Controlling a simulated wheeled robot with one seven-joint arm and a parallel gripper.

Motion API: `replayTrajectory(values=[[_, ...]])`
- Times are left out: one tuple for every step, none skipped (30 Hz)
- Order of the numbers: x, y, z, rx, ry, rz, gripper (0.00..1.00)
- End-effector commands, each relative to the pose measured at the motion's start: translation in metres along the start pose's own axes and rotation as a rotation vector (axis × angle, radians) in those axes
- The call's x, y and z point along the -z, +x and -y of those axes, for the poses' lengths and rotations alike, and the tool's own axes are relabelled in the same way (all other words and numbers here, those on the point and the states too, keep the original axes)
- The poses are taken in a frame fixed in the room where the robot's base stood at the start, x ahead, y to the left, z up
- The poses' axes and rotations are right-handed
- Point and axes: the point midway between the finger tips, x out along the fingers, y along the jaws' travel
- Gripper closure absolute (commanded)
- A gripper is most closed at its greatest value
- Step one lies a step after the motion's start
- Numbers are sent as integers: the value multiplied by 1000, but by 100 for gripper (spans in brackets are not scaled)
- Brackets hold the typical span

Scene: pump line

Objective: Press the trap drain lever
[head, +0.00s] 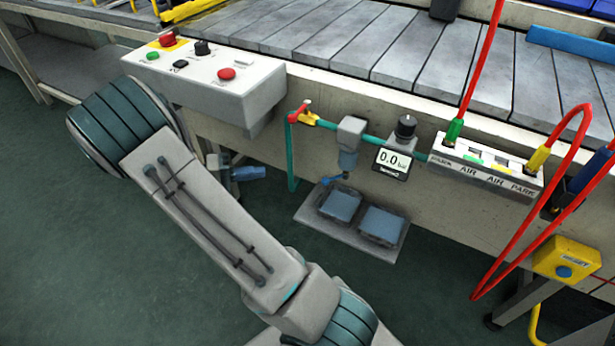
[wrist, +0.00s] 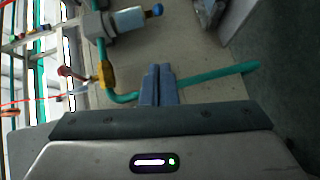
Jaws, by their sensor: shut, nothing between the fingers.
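The trap drain lever (head: 335,180) is a small blue piece at the bottom of the grey trap (head: 350,138). In the wrist view the blue lever (wrist: 157,10) shows at the top edge, at the end of the trap's pale bowl (wrist: 127,20). My gripper (head: 264,173) appears partly behind my arm in the head view, left of the lever and apart from it. In the wrist view my gripper's fingers (wrist: 159,70) are closed together with nothing between them. They point towards the trap side, near the teal pipe, with a clear gap to the lever.
A teal pipe (head: 292,160) with a yellow, red-handled valve (head: 304,115) stands between gripper and trap. A pressure display (head: 392,163) is right of the trap. A plate with blue pedals (head: 381,224) lies below. A button box (head: 225,88) overhangs upper left. Red hoses hang right.

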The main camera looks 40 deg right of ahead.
Motion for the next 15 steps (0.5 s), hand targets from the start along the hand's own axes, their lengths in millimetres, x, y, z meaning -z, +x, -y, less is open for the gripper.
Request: replayTrajectory(values=[[0, 0, 0, -1, 1, -1, 100], [0, 0, 0, -1, 1, -1, 100], [0, 0, 0, 0, 1, 0, 100], [0, 0, 0, 0, 0, 0, 100], [0, 0, 0, 1, 0, 0, 100], [0, 0, 0, 1, 0, 0, 100], [0, 0, 0, 1, 0, 0, 100], [0, 1, 0, 1, 0, 1, 100], [0, 2, 0, 2, 0, 1, 100], [0, 3, 0, 2, -1, 2, 100], [0, 5, 1, 2, -1, 2, 100], [0, 9, 1, 2, -1, 2, 100], [0, 13, 1, 2, -1, 2, 100], [0, 17, 1, 2, -1, 3, 100], [-1, 23, 2, 2, -1, 4, 100]])
